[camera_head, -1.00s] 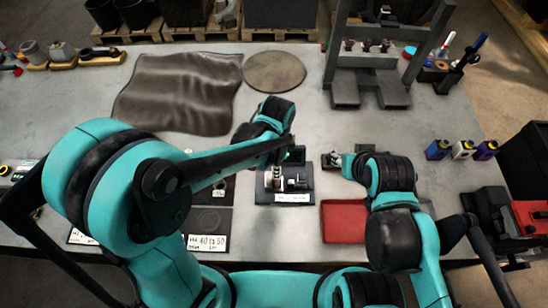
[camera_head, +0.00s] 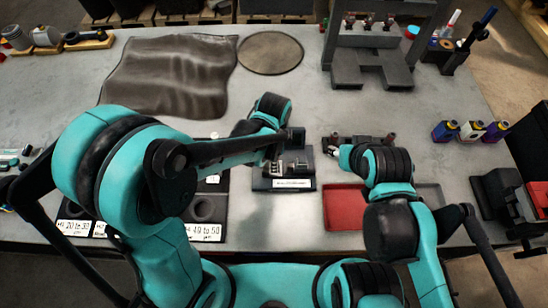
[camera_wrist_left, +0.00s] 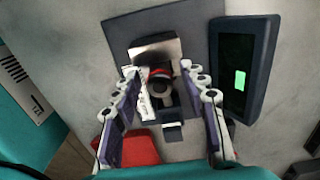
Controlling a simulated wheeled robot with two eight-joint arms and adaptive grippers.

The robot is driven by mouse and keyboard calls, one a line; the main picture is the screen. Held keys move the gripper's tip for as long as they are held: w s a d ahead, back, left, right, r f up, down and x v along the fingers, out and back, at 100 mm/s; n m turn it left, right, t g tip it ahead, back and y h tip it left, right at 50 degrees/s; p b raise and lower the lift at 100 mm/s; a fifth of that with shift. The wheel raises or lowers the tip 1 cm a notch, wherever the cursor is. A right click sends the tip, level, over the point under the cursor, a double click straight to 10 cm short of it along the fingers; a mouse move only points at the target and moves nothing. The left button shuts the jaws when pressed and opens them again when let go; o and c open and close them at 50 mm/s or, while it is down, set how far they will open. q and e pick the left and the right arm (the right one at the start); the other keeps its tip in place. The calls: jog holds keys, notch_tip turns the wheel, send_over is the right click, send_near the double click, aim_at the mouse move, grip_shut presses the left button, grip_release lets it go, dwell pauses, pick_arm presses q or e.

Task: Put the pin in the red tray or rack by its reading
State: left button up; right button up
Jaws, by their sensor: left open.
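My left gripper (camera_head: 276,152) is over the measuring device (camera_head: 283,183) at the table's middle. In the left wrist view its fingers (camera_wrist_left: 165,105) are open on either side of a dark round part with a red band (camera_wrist_left: 160,82), below a metal block. I cannot tell whether this part is the pin. The device's dark display (camera_wrist_left: 240,75) has a green patch, with no legible reading. The red tray (camera_head: 345,207) is right of the device and looks empty where visible. The labelled dark rack (camera_head: 203,210) is to the left. My right gripper (camera_head: 337,150) is by a dark holder; its fingers are unclear.
The dark holder (camera_head: 365,141) has small upright parts. A press (camera_head: 372,70) stands behind it. Several small bottles (camera_head: 471,131) stand at the right. A dark mat (camera_head: 172,75) and a round plate (camera_head: 270,53) lie at the back.

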pick_arm(q)
grip_shut()
jog(key=shift+r, duration=0.1)
jog(key=shift+r+p, duration=2.05)
jog(key=shift+r, duration=0.6)
